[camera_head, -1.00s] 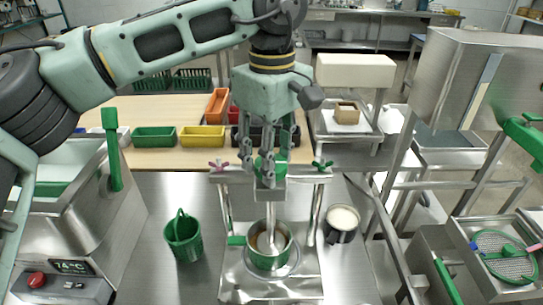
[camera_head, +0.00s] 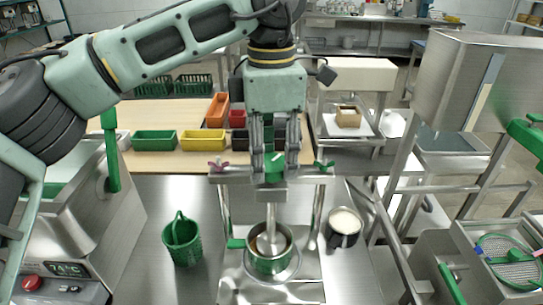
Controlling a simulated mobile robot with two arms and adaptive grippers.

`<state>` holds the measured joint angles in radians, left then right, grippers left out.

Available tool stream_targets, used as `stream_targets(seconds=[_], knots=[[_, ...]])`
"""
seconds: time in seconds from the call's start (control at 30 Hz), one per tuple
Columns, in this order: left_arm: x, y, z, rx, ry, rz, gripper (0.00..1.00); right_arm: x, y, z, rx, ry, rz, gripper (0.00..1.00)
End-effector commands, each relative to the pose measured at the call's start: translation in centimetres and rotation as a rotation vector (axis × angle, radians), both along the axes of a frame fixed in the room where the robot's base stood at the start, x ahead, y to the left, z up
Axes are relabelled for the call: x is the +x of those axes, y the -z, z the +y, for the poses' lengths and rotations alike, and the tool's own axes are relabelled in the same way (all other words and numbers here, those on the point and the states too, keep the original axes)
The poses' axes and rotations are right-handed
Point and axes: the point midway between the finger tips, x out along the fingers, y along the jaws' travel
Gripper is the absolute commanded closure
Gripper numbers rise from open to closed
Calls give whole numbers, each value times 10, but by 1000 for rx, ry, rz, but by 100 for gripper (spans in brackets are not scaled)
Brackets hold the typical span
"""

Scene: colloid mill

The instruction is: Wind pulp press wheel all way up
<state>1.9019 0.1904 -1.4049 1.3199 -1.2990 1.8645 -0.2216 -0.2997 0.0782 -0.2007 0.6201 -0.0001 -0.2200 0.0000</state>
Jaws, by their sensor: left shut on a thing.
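The pulp press stands in the middle, with a steel crossbar (camera_head: 240,179), two posts and a steel base. Its green wheel (camera_head: 275,162) sits on top of the crossbar. My left gripper (camera_head: 274,170) points down over the wheel and is shut on it, its fingers at either side. The wheel is partly hidden by the fingers. My right gripper is not in view.
A steel frame (camera_head: 400,200) rises at right; coloured bins (camera_head: 202,138) stand behind.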

Motion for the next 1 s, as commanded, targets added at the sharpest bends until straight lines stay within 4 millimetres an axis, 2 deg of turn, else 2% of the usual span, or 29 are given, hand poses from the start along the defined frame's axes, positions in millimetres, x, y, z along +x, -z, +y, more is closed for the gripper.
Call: stream_targets(seconds=[1.0], knots=[[0, -1, 4, -4, -954, -7, 85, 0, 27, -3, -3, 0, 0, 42]])
